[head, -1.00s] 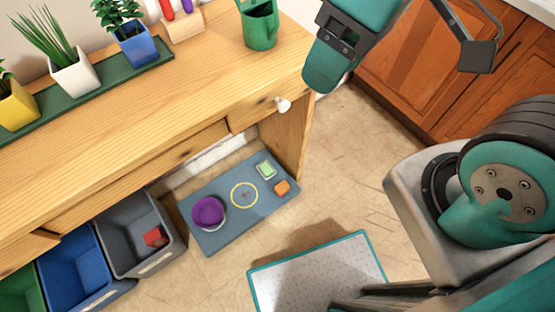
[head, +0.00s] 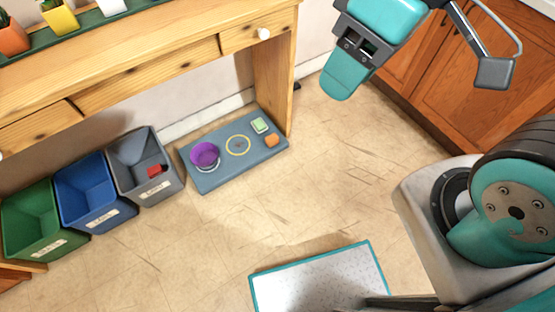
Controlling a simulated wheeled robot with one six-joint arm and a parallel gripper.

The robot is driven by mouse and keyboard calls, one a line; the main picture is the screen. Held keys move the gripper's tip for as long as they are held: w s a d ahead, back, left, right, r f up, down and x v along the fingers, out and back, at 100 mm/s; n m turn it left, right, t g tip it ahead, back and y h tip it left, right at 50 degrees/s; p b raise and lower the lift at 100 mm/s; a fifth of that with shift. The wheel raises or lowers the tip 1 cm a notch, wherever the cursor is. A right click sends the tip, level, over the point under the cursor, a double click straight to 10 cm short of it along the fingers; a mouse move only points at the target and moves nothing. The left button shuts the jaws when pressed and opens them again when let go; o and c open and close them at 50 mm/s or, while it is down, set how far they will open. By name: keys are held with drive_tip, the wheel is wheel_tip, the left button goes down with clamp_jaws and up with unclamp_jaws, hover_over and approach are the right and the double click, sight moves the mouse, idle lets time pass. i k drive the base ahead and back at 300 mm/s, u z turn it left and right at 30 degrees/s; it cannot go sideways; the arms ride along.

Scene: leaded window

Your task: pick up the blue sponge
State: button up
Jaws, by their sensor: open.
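I make out no blue sponge in the head view. My gripper (head: 346,78) hangs in the upper right, above the bare floor and to the right of the wooden desk. It is open, with nothing seen in it, and it touches nothing. On a blue-grey mat (head: 222,177) under the desk are a purple bowl (head: 205,154), a yellow ring (head: 238,145), a small green block-like piece (head: 260,125) and a small orange piece (head: 271,140).
Green (head: 40,225), blue (head: 92,195) and grey (head: 135,160) bins stand at left; a red piece (head: 157,170) lies in the grey one. The desk (head: 150,55) overhangs the mat. A white teal-edged board (head: 315,280) lies below. Wooden cabinets (head: 455,80) stand right. Middle floor is clear.

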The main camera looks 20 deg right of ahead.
sight(272, 140)
drive_tip(key=z, duration=0.4)
drive_tip(key=i, duration=0.65)
drive_tip(key=u, duration=1.2)
drive_tip(key=i, duration=0.3)
drive_tip(key=z, duration=0.25)
